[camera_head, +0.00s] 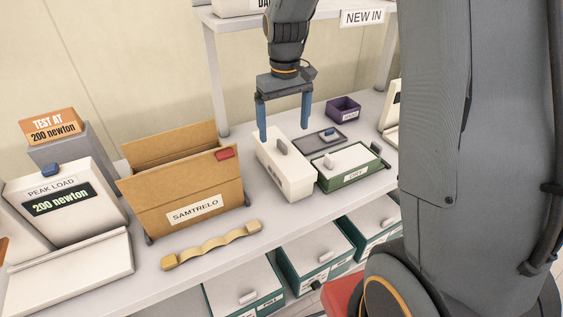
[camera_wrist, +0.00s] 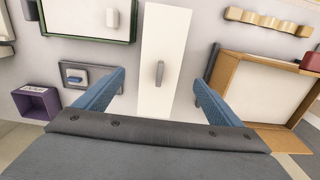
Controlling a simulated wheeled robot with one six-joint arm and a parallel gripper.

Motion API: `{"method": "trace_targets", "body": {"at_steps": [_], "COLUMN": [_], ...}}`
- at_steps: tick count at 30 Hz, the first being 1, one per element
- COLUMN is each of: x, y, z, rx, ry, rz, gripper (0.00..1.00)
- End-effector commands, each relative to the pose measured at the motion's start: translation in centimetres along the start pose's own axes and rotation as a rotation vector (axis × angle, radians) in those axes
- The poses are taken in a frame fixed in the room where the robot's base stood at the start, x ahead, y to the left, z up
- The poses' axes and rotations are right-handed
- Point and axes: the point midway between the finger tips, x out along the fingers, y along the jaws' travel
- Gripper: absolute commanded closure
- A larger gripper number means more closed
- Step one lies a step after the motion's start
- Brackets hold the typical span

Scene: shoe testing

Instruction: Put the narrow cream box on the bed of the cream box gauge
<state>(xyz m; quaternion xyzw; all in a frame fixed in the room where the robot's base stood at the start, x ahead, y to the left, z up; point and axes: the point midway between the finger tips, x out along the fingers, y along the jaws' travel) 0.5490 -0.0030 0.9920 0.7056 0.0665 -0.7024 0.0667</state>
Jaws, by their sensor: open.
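The narrow cream box (camera_head: 288,178) stands on the table in the middle of the head view, with a grey handle on its lid. It also shows in the wrist view (camera_wrist: 165,35), centred between the fingers. My gripper (camera_head: 284,133) is open and empty above the box's far part, its blue fingers spread wider than the box. In the wrist view my gripper (camera_wrist: 160,82) has one finger on each side of it. A cream gauge (camera_head: 62,205) marked PEAK LOAD, 200 newton stands at the left with a flat cream bed (camera_head: 70,268) in front, which looks empty.
A cardboard box (camera_head: 185,190) marked SAMTRELO stands between gauge and cream box. A wavy tan piece (camera_head: 212,245) lies in front of it. A green-edged box (camera_head: 350,168), a grey tray (camera_head: 316,144) and a purple bin (camera_head: 343,108) are close right. A shelf is above.

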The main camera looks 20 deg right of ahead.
Motion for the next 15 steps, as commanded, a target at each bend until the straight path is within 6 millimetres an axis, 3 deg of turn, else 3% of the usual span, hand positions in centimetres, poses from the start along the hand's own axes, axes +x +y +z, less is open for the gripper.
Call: {"method": "trace_targets", "body": {"at_steps": [15], "x": [4.3], "y": [-0.1], "z": [-0.9], "rx": [-0.009], "ry": [-0.009], "rz": [-0.002], "gripper": [0.11]}}
